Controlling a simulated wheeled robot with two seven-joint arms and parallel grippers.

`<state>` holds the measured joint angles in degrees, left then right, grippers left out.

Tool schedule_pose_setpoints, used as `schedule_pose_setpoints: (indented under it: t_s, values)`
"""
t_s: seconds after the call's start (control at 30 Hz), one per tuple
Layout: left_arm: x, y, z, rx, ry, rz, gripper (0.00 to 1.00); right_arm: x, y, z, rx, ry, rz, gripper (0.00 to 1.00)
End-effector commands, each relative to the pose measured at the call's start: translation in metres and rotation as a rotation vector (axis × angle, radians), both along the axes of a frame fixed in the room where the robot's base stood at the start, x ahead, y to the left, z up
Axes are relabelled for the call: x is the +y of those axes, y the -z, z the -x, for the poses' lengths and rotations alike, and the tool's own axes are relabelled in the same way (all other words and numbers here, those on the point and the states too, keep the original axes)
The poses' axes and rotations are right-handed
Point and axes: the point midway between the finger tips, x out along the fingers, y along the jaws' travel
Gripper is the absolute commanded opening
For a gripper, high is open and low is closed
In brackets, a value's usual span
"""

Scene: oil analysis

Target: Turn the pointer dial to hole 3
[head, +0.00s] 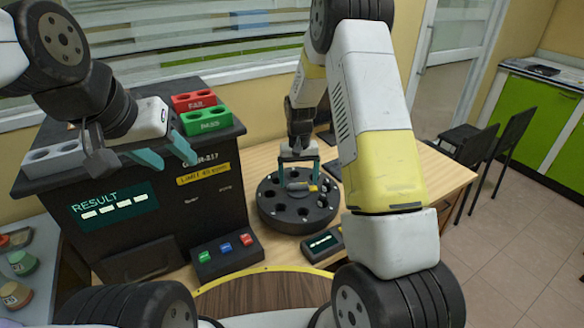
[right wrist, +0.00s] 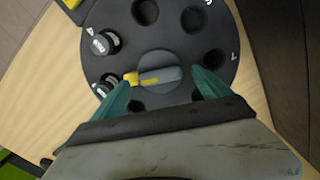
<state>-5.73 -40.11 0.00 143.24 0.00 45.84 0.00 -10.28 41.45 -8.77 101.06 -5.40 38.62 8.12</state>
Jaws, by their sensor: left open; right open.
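The black round dial plate (head: 272,217) with a ring of holes lies on the wooden table; it also fills the upper right wrist view (right wrist: 172,35). The grey pointer with a yellow tip (right wrist: 158,77) sits at its centre, the tip facing left in the right wrist view towards a capped vial (right wrist: 108,84). A second vial (right wrist: 104,43) stands in the neighbouring hole. My left gripper (head: 178,166) is open and empty by the black analyser.
The black analyser (head: 217,195) with a RESULT screen carries a grey rack (head: 55,158), a red FAIL rack (head: 194,101) and a green PASS rack (head: 206,122). A three-button box (head: 226,255) and a small display unit (head: 323,242) stand near the dial. Table right of my right arm looks clear.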

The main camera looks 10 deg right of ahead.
Motion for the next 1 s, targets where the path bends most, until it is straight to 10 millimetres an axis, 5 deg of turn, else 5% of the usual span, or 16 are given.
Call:
schedule_pose_setpoints:
  t_s: [0.4, 0.87, 1.0]
  values:
    - [0.000, 0.000, 0.000, 0.000, 0.000, 0.000, 0.47, 0.000, -0.063, -0.001, -0.004, 0.000, 0.000, 0.87]
    - [0.000, 0.000, 0.000, 0.000, 0.000, 0.000, 0.47, -0.001, -0.074, 0.001, -0.009, 0.001, -0.004, 0.87]
    - [0.000, 0.000, 0.000, 0.000, 0.000, 0.000, 0.47, -0.004, -0.110, 0.014, -0.051, 0.005, -0.031, 0.87]
